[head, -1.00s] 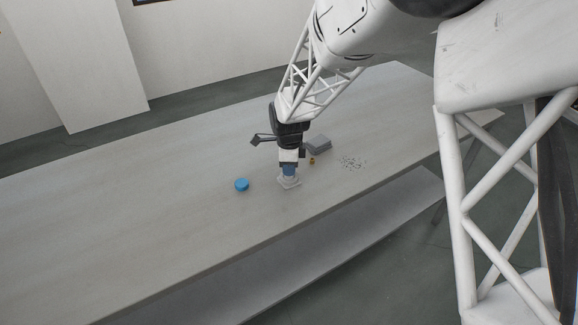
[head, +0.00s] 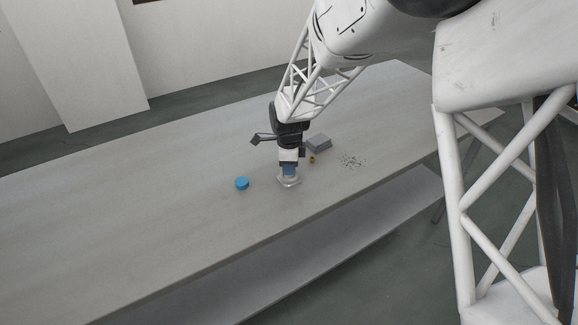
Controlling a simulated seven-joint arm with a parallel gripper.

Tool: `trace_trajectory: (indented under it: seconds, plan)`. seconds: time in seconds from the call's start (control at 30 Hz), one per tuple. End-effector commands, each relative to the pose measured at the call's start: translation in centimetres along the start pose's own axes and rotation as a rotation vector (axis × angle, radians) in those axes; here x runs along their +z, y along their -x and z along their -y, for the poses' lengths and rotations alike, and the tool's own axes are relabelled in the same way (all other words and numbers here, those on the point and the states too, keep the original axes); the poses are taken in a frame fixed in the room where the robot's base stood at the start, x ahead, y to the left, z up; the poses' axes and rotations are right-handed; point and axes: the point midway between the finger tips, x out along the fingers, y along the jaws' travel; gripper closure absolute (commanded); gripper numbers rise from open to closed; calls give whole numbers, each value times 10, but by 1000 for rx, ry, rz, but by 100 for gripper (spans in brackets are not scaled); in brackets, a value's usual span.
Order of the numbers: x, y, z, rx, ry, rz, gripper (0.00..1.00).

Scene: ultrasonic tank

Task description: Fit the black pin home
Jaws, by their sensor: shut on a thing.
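My gripper (head: 288,170) points straight down over the middle of the table, with blue at its fingertips. It is shut, right above a small pale grey block (head: 289,182) on the table. The black pin cannot be made out; what the jaws hold is too small and covered to see. I cannot tell whether the held thing touches the block or sits in it.
A blue round piece (head: 242,183) lies left of my gripper. A grey box (head: 319,143) and a small brass-coloured piece (head: 312,160) stand to the right, near scattered dark specks (head: 352,161). The table's (head: 150,220) left part is clear.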

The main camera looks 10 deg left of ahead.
Motion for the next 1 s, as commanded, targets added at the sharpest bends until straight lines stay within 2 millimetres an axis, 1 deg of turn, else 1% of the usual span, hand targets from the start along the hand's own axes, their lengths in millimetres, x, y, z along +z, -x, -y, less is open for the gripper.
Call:
trace_trajectory:
  seconds: [0.03,0.23,0.27,0.4,0.43,0.47,0.77,0.87,1.0]
  plan:
    - [0,-2,-1,3,0,-1,100]
    - [0,-3,-1,4,0,-1,100]
    - [0,-3,-1,4,0,-1,81]
    - [0,-4,-1,5,0,-1,59]
    - [0,-4,-2,5,0,-1,55]
    - [0,-4,-2,5,0,-2,52]
    - [-1,-3,-2,7,0,-2,52]
    - [0,1,-2,6,0,-2,52]
    - [0,14,-1,2,0,-1,52]
